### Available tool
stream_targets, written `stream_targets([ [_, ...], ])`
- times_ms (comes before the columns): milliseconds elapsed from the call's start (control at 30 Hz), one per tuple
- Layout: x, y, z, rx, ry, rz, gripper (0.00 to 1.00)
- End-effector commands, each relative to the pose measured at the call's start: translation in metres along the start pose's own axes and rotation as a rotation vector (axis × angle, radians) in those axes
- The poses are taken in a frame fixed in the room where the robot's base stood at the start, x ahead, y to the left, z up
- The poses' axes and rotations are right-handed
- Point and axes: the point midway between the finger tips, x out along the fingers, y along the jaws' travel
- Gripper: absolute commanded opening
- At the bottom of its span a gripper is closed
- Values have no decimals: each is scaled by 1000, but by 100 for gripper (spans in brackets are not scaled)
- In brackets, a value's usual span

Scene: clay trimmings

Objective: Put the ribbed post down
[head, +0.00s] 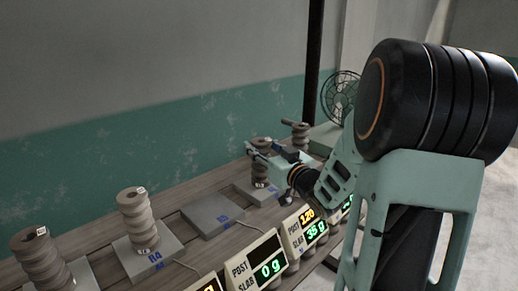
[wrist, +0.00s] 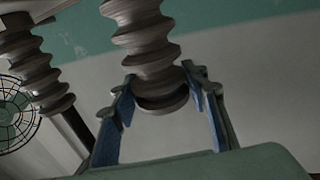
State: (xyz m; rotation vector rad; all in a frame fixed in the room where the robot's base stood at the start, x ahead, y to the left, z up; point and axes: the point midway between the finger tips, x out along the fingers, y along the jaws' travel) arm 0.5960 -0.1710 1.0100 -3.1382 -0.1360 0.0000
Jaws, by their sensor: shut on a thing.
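My gripper (head: 268,152) reaches in from the right over the bench and is shut on a ribbed grey-brown clay post (head: 260,171). In the wrist view my blue-padded fingers (wrist: 160,88) sit on either side of one end of the post (wrist: 145,35). In the head view the post looks upright above a grey slab (head: 256,196). I cannot tell if its base touches the slab. An empty slab (head: 214,218) with a blue label lies just left of it.
Another ribbed post (head: 137,214) stands on the slab marked R4 (head: 160,263); one more (head: 40,258) is at far left. A further post (head: 299,137) stands behind my gripper; a fan (head: 340,95) is beyond. Lit displays (head: 256,268) line the front edge, one reading 0 g.

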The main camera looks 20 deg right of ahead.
Motion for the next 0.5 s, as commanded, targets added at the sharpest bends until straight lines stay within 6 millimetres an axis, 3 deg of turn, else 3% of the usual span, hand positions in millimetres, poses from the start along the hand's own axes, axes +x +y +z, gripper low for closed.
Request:
stream_targets([
  [200,0,0,2,-1,4,0,0],
  [233,0,0,3,0,0,0,44],
  [367,0,0,3,0,0,0,58],
  [500,0,0,3,0,0,0,59],
])
